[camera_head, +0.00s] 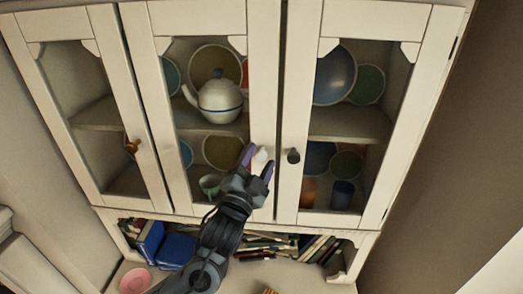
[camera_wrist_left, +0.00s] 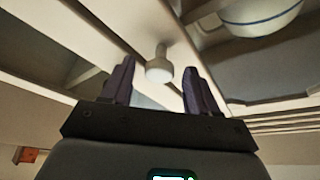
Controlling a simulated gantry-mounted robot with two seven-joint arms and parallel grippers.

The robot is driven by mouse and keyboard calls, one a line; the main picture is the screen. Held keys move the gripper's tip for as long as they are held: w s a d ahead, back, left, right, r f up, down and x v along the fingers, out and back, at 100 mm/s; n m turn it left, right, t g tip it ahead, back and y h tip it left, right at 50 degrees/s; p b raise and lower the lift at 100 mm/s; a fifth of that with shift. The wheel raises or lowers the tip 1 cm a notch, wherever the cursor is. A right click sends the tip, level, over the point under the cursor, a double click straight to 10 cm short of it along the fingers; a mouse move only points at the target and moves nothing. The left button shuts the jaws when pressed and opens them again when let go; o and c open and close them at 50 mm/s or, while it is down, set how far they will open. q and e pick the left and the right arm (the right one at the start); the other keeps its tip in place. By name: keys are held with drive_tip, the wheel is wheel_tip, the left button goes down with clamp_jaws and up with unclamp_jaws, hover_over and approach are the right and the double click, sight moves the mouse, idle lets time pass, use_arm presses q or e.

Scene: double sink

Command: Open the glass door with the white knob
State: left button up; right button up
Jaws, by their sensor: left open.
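The white knob (camera_head: 262,155) sits on the right stile of the middle glass door (camera_head: 155,110), which is shut. It also shows in the left wrist view (camera_wrist_left: 159,66), pointing toward my gripper. My left gripper (camera_head: 257,160) is open, with its purple fingers on either side of the knob in the head view. In the left wrist view the fingertips (camera_wrist_left: 157,75) stand left and right of the knob, with a gap on each side. No contact shows. My right gripper is not in view.
The right door has a black knob (camera_head: 293,155) close beside the white one. The left door has a brown knob (camera_head: 132,146). A teapot (camera_head: 219,100) and plates stand behind the glass. Below are books (camera_head: 318,249), a blue box (camera_head: 176,249) and a pink bowl (camera_head: 135,280).

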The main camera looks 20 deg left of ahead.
use_arm(q)
drive_tip(key=shift+x, duration=1)
drive_tip(key=shift+c, duration=0.2)
clamp_jaws()
